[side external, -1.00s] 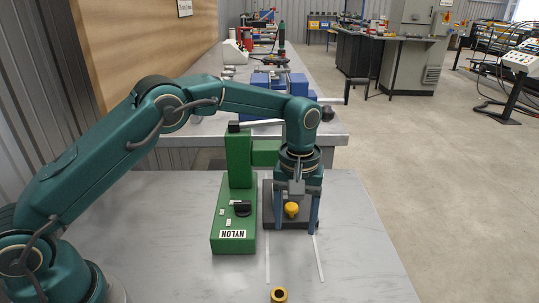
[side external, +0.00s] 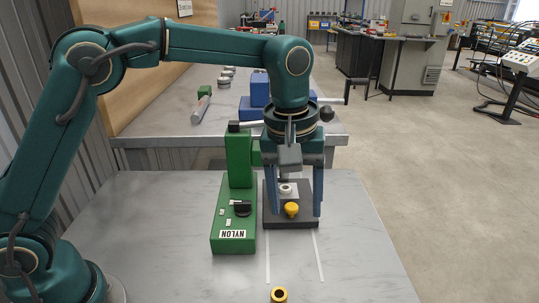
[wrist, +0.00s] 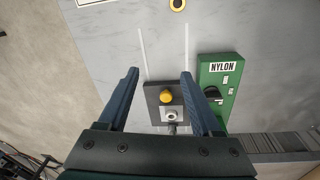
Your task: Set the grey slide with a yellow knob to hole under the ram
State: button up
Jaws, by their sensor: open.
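The grey slide (side external: 288,198) lies on a dark base plate (side external: 268,220) beside the green press. Its yellow knob (side external: 292,209) stands at its near end, and a pale ring (side external: 286,189) sits on it behind the knob. In the wrist view the knob (wrist: 166,97) and the ring (wrist: 171,115) both show. My gripper (side external: 295,213) is open above the slide. Its blue fingers stand well apart from the knob, one on each side in the picture, and it holds nothing. The ram is mostly hidden behind my gripper, so I cannot tell how the ring lines up with it.
The green press (side external: 233,205), labelled NYLON, stands close at left of the base plate, with a black dial on it. A yellow ring (side external: 279,295) lies at the table's front. Two pale lines run forward from the plate. The table at right is clear.

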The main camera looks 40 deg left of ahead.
jog(key=s+a+r+t, duration=0.3)
jog(key=s+a+r, duration=0.4)
jog(key=a+r, duration=0.1)
jog(key=s+a+f+m+t, duration=0.1)
jog(key=s+a+f+m, duration=0.1)
jog(key=s+f+m, duration=0.3)
jog(key=shift+s+a, duration=0.4)
jog(key=shift+s, duration=1.7)
